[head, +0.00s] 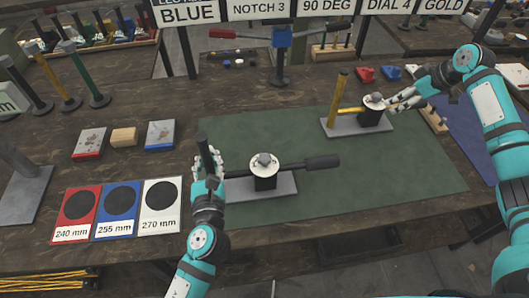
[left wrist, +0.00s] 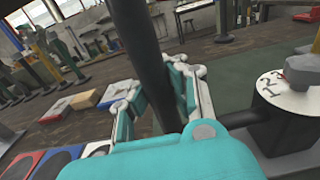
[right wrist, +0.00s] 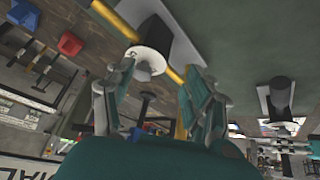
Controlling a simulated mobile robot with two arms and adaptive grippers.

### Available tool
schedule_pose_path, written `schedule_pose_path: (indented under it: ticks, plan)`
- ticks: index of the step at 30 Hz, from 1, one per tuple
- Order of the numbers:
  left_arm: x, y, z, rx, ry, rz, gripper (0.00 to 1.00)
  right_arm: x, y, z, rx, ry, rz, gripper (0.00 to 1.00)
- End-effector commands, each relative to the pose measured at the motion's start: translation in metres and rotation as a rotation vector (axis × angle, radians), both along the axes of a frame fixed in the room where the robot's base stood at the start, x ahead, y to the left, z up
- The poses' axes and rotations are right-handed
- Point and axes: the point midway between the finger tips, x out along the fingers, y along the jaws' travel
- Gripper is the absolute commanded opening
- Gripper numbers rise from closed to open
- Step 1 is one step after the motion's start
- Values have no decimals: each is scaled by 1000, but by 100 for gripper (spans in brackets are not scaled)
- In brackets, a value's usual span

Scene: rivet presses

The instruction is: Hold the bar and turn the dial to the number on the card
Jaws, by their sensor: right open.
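A press with a black bar (head: 203,146) stands on a grey base (head: 280,186) in the middle of the green mat. Its white dial (head: 264,160) has a grey knob; numbers show on it in the left wrist view (left wrist: 283,88). My left gripper (head: 208,165) has its fingers around the upright black bar (left wrist: 158,75) and looks shut on it. A second press with a yellow bar (head: 338,97) and white dial (head: 375,102) stands further right. My right gripper (head: 397,102) is open beside that dial, which shows just ahead of its fingers (right wrist: 152,58). A card (head: 389,5) reads DIAL 4.
Other cards read BLUE (head: 188,13), NOTCH 3, 90 DEG and GOLD. Red, blue and white panels (head: 120,225) lie front left. Red and blue blocks (head: 365,74) lie behind the right press. A lever stand (head: 280,60) is at the back. The mat (head: 400,180) is clear front right.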

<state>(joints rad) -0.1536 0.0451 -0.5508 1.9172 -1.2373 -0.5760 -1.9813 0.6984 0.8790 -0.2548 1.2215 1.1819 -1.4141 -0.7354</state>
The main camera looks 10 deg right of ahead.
Motion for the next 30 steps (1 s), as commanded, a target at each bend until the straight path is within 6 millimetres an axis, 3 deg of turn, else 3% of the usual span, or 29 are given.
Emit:
schedule_pose_path:
  ticks: [1, 6, 9, 12, 15, 18, 23, 30]
  plan:
    - [0, -1, 0, -1, 0, -2, 0, 6, 49, 13, 17, 16, 120, 55]
    - [0, -1, 0, -1, 0, -2, 0, -2, 202, 41, 7, 119, 413, 55]
    - [0, -1, 0, -1, 0, -2, 0, -23, 283, 59, -63, 184, 563, 55]
    - [0, -1, 0, -1, 0, -2, 0, -54, 343, 74, -175, 240, 689, 55]
    - [0, 0, 0, -1, 1, -1, 0, -81, 378, 82, -291, 279, 769, 55]
    - [0, 0, 0, -1, 1, 0, 0, -100, 396, 86, -381, 304, 815, 55]
    - [0, 0, 0, -1, 1, 0, 0, -113, 405, 84, -451, 321, 839, 55]
    - [0, 0, 0, -2, 0, -1, 0, -114, 404, 50, -453, 327, 840, 55]
